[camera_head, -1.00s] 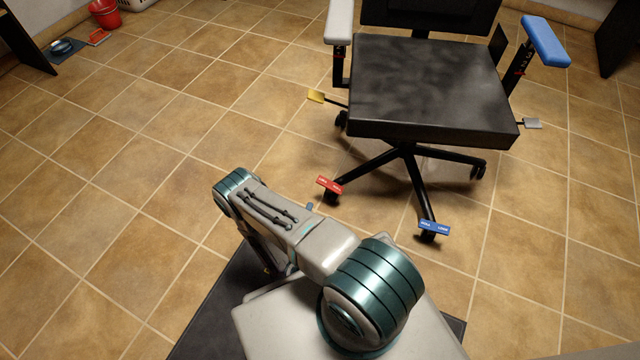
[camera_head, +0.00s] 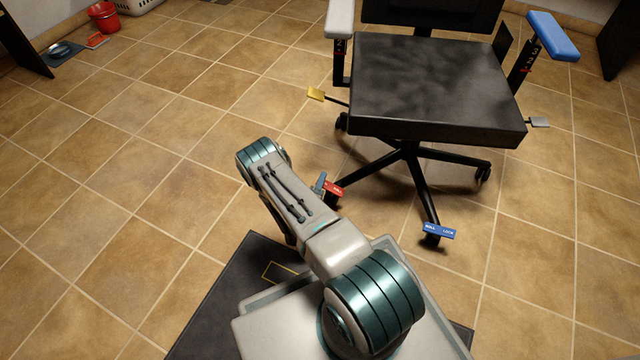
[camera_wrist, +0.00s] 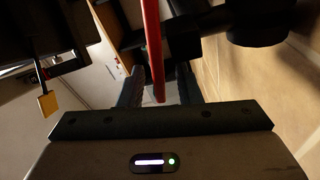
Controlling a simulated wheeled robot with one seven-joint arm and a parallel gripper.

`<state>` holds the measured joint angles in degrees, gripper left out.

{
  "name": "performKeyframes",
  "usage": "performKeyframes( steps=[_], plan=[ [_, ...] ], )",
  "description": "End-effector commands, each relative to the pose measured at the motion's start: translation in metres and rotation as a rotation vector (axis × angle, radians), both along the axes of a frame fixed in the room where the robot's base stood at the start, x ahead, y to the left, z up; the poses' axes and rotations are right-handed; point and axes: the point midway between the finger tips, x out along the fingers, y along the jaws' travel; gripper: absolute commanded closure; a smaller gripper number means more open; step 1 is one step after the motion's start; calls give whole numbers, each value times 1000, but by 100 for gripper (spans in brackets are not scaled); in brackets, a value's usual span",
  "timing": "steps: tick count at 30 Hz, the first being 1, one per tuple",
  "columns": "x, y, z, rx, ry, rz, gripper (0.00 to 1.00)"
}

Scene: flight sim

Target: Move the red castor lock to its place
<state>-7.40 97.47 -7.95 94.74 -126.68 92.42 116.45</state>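The red castor lock (camera_head: 334,189) is a small red bar with white marks at the outer end of a chair leg, over the left front castor. My gripper (camera_head: 320,183) is beside its left end, mostly hidden behind my arm. In the wrist view, the red bar (camera_wrist: 152,45) appears edge-on and reaches down between the two dark fingers of my gripper (camera_wrist: 158,88). The fingers are apart, with gaps showing beside the bar.
The office chair (camera_head: 430,90) stands on tiles. A blue castor lock (camera_head: 439,232) marked "ROLL" and "LOCK" is on the leg to the right. A yellow paddle (camera_head: 316,95) and a grey paddle (camera_head: 539,122) stick out under the seat.

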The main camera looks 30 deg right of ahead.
Motion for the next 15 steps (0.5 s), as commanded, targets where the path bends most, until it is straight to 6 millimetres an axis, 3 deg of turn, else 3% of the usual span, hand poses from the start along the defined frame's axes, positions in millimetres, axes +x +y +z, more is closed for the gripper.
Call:
performKeyframes(
  steps=[4, 8, 15],
  plan=[
    [0, 0, 0, 0, 0, 0, 69],
    [0, 0, 0, 0, 0, 0, 100],
    [0, 1, 0, -14, 17, 2, 100]
  ],
)
